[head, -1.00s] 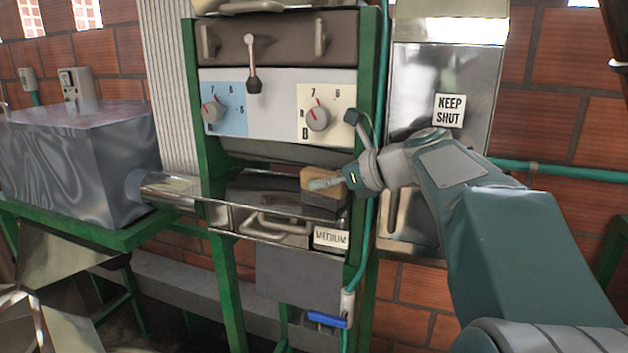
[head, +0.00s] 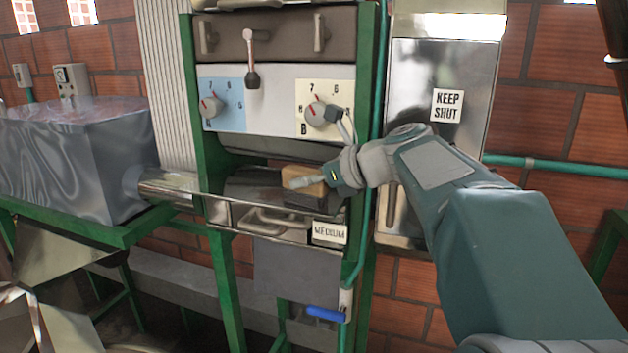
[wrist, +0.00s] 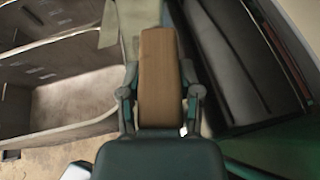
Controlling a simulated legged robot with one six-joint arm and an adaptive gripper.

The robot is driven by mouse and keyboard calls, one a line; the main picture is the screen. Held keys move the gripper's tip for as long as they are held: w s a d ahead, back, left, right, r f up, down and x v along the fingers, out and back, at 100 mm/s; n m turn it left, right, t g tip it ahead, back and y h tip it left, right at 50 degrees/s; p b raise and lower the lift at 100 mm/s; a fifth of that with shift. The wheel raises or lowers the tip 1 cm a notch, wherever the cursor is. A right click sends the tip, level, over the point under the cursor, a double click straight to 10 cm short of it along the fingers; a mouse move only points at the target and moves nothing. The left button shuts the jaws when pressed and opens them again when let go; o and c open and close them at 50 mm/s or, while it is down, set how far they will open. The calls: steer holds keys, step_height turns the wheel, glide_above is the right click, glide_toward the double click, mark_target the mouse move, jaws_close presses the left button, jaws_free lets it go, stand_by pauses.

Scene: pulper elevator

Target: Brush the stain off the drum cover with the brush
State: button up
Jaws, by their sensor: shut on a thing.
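The brush (head: 304,192) has a light wooden block above a dark lower part. It is in my gripper (head: 308,181), over the right part of the shiny metal shelf (head: 238,188) under the dials. In the wrist view the wooden block (wrist: 160,70) lies between the two fingers of my gripper (wrist: 160,105), which are shut on it. A dark curved surface (head: 262,150) lies under the dial panel, behind the brush; I cannot tell for sure that it is the drum cover. I make out no stain. Whether the brush touches the surface below is unclear.
Two dials, a blue-backed one (head: 212,107) and a cream-backed one (head: 318,112), sit above. Green posts (head: 370,80) frame the machine. A "KEEP SHUT" metal panel (head: 447,75) stands at right. A "MEDIUM" label (head: 329,232) and a blue handle (head: 325,314) are below.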

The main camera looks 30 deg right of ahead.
mark_target(289, 166)
steer(key=shift+w+a, duration=2.4)
steer(key=shift+a, duration=0.05)
steer(key=shift+w+a+f, duration=0.1)
steer(key=shift+w+a, duration=0.8)
steer(key=shift+a, duration=0.05)
steer(key=shift+w+d, duration=0.45)
steer(key=shift+w, duration=0.05)
steer(key=shift+w+d, duration=0.45)
steer(key=shift+s+d, duration=0.85)
steer(key=shift+s, duration=0.1)
steer(key=shift+d, duration=0.1)
